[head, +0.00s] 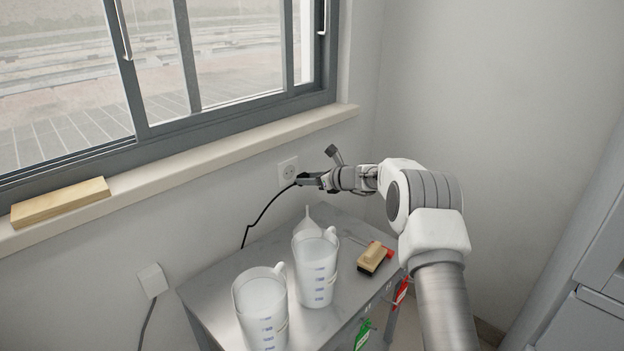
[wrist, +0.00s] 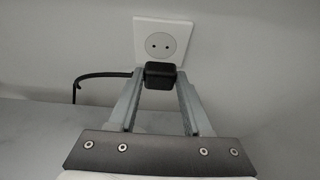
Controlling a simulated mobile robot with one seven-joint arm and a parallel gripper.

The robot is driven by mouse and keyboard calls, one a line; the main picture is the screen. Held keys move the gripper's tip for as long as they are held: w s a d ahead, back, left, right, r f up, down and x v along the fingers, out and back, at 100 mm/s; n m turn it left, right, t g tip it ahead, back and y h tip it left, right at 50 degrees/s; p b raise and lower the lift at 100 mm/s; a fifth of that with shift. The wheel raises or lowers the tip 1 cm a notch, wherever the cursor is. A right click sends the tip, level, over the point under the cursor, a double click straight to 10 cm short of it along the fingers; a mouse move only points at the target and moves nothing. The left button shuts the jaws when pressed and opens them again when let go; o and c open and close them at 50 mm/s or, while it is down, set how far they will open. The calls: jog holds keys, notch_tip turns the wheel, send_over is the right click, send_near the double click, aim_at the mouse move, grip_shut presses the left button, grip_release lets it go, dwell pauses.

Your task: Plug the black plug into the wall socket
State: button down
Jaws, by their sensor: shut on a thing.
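The white wall socket (head: 288,171) is on the wall under the window sill, above the grey table. In the wrist view the socket (wrist: 162,44) faces me, with both of its holes uncovered. My gripper (head: 308,180) is shut on the black plug (wrist: 160,75), which also shows in the wrist view between the fingertips (wrist: 160,84). The plug is just below the socket's face in that picture and appears apart from it. Its black cord (head: 262,215) hangs from the plug to the left and down behind the table. The plug's pins are hidden.
Two measuring jugs (head: 261,310) (head: 315,268) and a white funnel (head: 307,222) stand on the grey table (head: 215,290) below my arm. A brush (head: 372,257) lies at its right. A wooden block (head: 60,202) is on the sill. A white box with a cord (head: 153,281) is on the left wall.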

jog(key=shift+w+a+p, duration=0.75)
jog(key=shift+w+a, duration=0.55)
jog(key=shift+a, duration=0.1)
jog(key=shift+p, duration=0.5)
dwell(1.1)
jog(key=shift+w+a+r+p, duration=0.1)
jog(key=shift+w+a+p, duration=0.3)
jog(key=shift+p, duration=0.1)
dwell(0.3)
jog(key=shift+c, duration=1.3)
grip_release()
jog(key=shift+d, duration=0.1)
jog(key=p, duration=0.3)
send_near(301, 174)
jog(key=v, duration=0.5)
jog(key=shift+d+r, duration=0.15)
jog(key=shift+r, duration=0.2)
